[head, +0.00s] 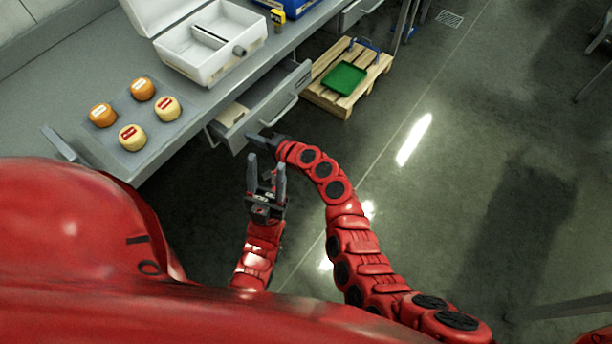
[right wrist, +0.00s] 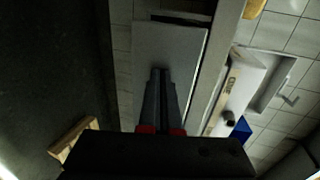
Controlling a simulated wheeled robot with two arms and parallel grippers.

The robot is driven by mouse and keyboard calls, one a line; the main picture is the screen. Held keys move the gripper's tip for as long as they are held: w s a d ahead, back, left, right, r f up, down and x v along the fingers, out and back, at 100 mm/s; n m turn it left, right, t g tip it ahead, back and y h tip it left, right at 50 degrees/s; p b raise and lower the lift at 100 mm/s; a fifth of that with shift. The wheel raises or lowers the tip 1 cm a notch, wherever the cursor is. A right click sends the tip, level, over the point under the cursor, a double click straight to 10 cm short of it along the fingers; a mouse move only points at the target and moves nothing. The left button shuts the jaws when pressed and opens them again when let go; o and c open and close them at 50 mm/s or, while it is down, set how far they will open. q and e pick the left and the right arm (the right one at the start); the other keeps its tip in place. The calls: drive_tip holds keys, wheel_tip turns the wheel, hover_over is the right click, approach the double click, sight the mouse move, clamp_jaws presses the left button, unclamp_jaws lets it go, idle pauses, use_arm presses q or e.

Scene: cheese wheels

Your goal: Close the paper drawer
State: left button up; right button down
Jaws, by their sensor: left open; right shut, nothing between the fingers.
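The grey drawer (head: 268,113) under the workbench stands pulled out, with a bar handle on its front. A pale flat item, perhaps paper, shows inside it. My right gripper (head: 256,139) is shut and empty at the near end of the drawer front. In the right wrist view my shut fingers (right wrist: 160,74) point at a grey panel (right wrist: 168,45) that looks like the drawer front; whether they touch it I cannot tell. My left gripper (head: 266,172) is open and empty, below the right one in the head view and apart from the drawer.
The workbench (head: 60,100) carries several cheese wheels (head: 142,88) on a grey mat, an open white case (head: 205,65) and a blue crate (head: 290,4). A wooden pallet (head: 318,97) with a green tray (head: 344,78) lies beyond the drawer. The floor to the right is mostly clear.

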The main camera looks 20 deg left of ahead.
sight(244, 130)
drive_tip(key=b+x, duration=0.1)
drive_tip(key=x, duration=0.1)
drive_tip(key=r+b+x, duration=0.1)
drive_tip(key=b+x, duration=0.1)
drive_tip(key=x, duration=0.1)
drive_tip(key=shift+w+a, duration=0.2)
drive_tip(key=shift+a, duration=0.25)
drive_tip(key=shift+w+a+r, duration=0.1)
drive_tip(key=shift+a+r, duration=0.05)
drive_tip(key=shift+r+b, duration=0.2)
drive_tip(key=shift+b, duration=0.1)
drive_tip(key=shift+r, duration=0.1)
